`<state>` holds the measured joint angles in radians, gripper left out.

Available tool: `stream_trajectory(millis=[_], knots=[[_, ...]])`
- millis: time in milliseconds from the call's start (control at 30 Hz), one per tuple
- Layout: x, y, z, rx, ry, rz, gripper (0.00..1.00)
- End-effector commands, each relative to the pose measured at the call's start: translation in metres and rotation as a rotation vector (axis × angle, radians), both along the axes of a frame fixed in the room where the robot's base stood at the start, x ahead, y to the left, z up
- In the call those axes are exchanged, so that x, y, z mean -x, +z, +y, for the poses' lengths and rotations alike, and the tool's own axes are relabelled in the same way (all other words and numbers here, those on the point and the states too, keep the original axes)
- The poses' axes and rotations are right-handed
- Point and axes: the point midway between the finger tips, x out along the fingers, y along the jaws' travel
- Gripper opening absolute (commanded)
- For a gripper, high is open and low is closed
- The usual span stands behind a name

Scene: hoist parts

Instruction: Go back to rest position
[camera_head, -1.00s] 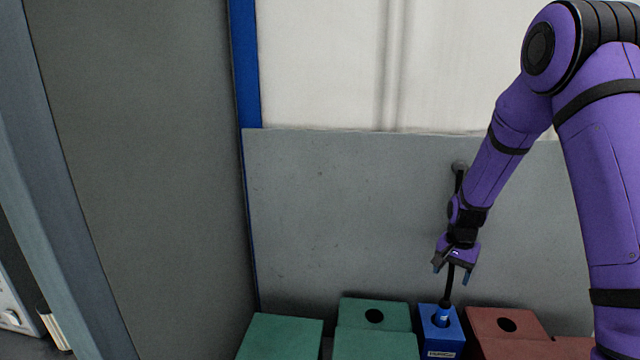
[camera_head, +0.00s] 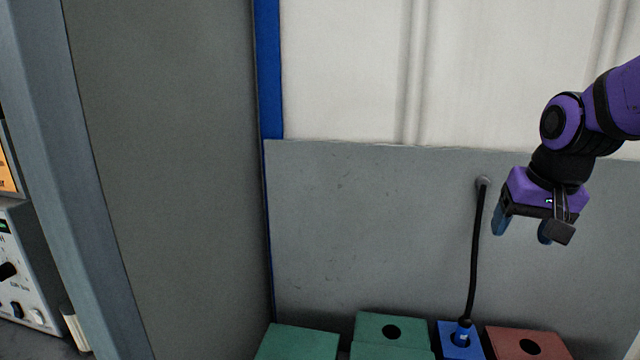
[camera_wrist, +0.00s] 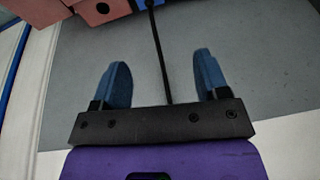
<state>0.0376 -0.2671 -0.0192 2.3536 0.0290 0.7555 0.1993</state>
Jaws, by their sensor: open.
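My gripper (camera_head: 522,230) is open and empty, up in front of the grey panel at the right of the head view. Its two blue fingers stand wide apart in the wrist view (camera_wrist: 160,82). A black cable (camera_head: 474,255) hangs from a round fitting on the panel down to a blue plug (camera_head: 463,332). The plug sits in the hole of a blue block (camera_head: 447,329) at the bottom of the head view. The cable also shows in the wrist view (camera_wrist: 160,55), passing behind the gap between the fingers.
Green blocks (camera_head: 366,325) stand left of the blue block, one with a round hole. A red block (camera_head: 549,341) with a hole stands right of it. A grey panel (camera_head: 370,220) backs them. A control box (camera_head: 25,265) is at the far left.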

Motion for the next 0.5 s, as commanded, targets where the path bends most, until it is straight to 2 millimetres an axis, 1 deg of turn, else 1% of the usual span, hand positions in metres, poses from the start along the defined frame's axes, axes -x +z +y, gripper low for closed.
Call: stream_trajectory(millis=[33, 200, 400, 500], knots=[[0.015, 0.009, 0.003, 0.007, 0.022, -0.021, 0.68], [0.059, 0.028, 0.01, 0.035, 0.099, -0.068, 0.68], [0.11, 0.04, 0.015, 0.072, 0.183, -0.121, 0.68], [0.129, 0.042, 0.017, 0.088, 0.214, -0.141, 0.68]])
